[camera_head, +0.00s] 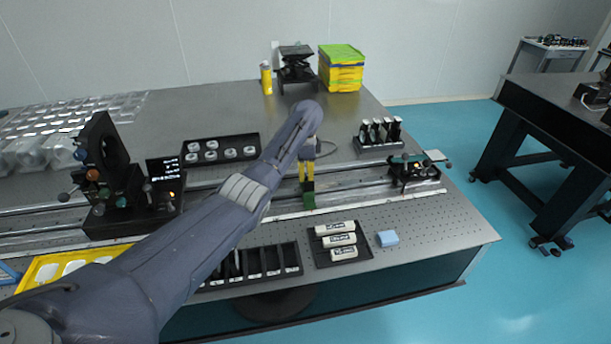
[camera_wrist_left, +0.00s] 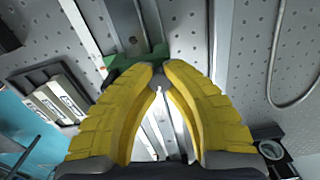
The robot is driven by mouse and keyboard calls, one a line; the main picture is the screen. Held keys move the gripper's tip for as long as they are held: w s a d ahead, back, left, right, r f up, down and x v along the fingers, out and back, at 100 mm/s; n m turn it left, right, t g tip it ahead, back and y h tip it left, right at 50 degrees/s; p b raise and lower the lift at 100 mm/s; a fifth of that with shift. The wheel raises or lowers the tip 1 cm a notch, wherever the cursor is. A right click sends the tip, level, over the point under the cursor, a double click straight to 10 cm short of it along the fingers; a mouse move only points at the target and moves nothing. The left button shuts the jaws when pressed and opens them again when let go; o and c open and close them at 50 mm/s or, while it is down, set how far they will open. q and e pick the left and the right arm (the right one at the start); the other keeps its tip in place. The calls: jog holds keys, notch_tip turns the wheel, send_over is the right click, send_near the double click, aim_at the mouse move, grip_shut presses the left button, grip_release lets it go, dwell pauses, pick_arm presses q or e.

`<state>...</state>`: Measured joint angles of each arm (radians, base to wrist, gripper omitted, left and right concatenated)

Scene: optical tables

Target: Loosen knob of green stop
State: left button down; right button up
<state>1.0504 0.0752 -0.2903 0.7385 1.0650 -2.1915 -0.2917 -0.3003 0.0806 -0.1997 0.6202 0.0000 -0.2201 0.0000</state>
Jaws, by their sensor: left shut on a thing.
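The green stop (camera_head: 308,195) sits on the rail along the front of the optical table. In the left wrist view the green stop (camera_wrist_left: 134,58) lies just beyond my fingertips, partly hidden by them. My left gripper (camera_head: 306,178) points down at the stop from above. In the left wrist view the yellow fingers of my left gripper (camera_wrist_left: 159,72) close together at their tips, on a small dark piece that appears to be the stop's knob. The knob is mostly hidden by the fingers. My right gripper is not in view.
A long rail (camera_head: 345,188) runs beneath the stop. A black device (camera_head: 413,172) stands right of it, and a tray of labelled white cylinders (camera_head: 318,256) lies in front. A holder with several bottles (camera_head: 378,145) stands behind. A grey cable (camera_wrist_left: 275,70) curves beside the gripper.

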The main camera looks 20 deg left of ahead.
pick_arm(q)
jog(key=shift+r+m, duration=0.15)
jog(key=shift+m, duration=0.55)
jog(key=c, duration=1.2)
grip_release()
